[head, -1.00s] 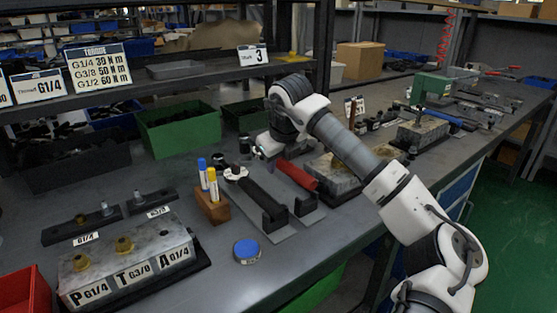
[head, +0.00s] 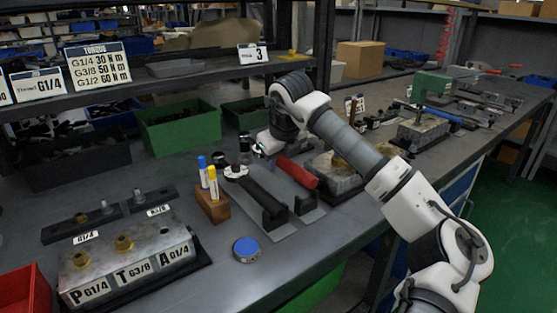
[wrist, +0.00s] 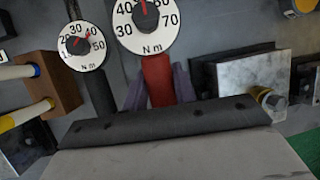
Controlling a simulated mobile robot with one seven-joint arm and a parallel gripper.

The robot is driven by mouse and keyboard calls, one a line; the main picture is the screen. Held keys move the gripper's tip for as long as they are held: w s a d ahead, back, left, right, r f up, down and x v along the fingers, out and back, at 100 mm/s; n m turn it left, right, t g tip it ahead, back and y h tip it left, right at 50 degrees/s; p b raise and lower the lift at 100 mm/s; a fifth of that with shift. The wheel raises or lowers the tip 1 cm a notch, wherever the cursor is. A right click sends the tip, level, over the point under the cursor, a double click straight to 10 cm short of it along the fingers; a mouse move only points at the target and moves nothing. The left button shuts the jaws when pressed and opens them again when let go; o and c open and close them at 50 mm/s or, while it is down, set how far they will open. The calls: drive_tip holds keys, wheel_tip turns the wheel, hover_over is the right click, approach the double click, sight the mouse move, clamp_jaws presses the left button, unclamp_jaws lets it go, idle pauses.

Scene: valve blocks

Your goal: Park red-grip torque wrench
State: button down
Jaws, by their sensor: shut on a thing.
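The red-grip torque wrench (head: 297,172) lies lengthwise over the right-hand holder plate (head: 312,215). In the wrist view its red grip (wrist: 157,72) runs between the fingers of my gripper (wrist: 159,84), which is shut on it. Its round white dial (wrist: 145,22) reads in N m, with 30 to 70 visible. In the head view my gripper is mostly hidden behind my wrist. The red grip's near end is close to the black upright of the holder (head: 305,202); I cannot tell whether they touch.
A black-grip torque wrench (head: 262,198) lies close on the left, its dial (wrist: 82,45) beside the red one's. A wooden block with paint markers (head: 212,205) stands further left. A valve block (head: 335,172) stands close on the right. A blue-lidded tin (head: 246,249) sits in front.

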drive_tip(key=shift+f+b, duration=0.55)
drive_tip(key=shift+f, duration=0.1)
drive_tip(key=shift+f+b, duration=0.95)
drive_tip(key=shift+f, duration=0.35)
drive_tip(key=c, duration=1.1)
unclamp_jaws()
drive_tip(key=shift+o, duration=0.3)
drive_tip(key=shift+f, duration=0.1)
drive_tip(key=v, duration=1.4)
drive_tip(key=shift+p, duration=0.4)
drive_tip(key=shift+d, duration=0.1)
